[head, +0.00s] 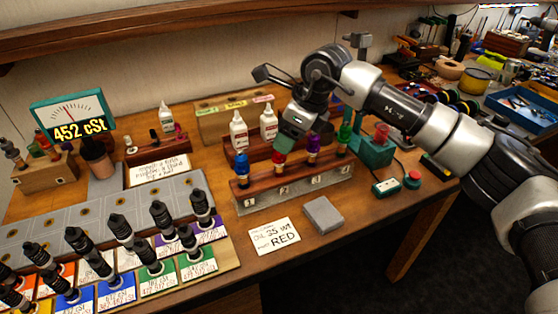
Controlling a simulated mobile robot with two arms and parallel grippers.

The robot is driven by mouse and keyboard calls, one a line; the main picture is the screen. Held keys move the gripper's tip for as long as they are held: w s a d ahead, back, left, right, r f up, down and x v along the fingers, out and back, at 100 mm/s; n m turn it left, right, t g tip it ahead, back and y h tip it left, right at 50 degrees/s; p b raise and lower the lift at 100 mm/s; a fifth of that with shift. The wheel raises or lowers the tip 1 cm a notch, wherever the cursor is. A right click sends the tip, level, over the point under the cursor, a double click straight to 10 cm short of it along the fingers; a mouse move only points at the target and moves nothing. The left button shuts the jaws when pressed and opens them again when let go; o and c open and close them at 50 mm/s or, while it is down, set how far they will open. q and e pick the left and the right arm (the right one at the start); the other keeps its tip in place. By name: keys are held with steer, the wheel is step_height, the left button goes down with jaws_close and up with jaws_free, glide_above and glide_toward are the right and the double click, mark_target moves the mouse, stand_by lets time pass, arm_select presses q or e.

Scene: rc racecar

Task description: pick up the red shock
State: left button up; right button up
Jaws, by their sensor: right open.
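A wooden stand (300,186) with numbered places holds a row of coloured shocks. The red shock (279,158) is in the second place from the left, between the blue shock (241,166) and the purple shock (313,152). A green shock (344,134) stands at the right end. My right gripper (291,130) points down directly over the red shock, and its hand hides the shock's upper part. It is open, but its fingertips are hard to make out, and I cannot tell whether they touch the shock. My left gripper is not in view.
A handwritten card (274,236) reading "25 wt" and "RED" and a grey block (323,215) lie in front of the stand. White bottles (239,130) stand behind it. A board (215,258) with several black shocks fills the left. The table's front edge is close.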

steer(key=x, duration=0.1)
steer(key=p+x, duration=0.1)
steer(key=x, duration=0.2)
steer(key=shift+s+a+f+p, duration=0.15)
steer(key=shift+s+a+p, duration=0.05)
steer(key=shift+p, duration=0.1)
steer(key=shift+a+f, duration=0.1)
steer(key=shift+f, duration=0.3)
steer(key=shift+c, duration=0.3)
steer(key=c, duration=0.9)
step_height(320, 180, up, 10)
steer(key=shift+f+b, duration=0.1)
steer(key=shift+b, duration=0.9)
steer(key=shift+c, duration=0.2)
steer(key=shift+r+p, duration=0.3)
steer(key=shift+r, duration=0.45)
step_height(320, 180, up, 7)
steer(key=p, duration=0.4)
steer(key=shift+f, duration=0.15)
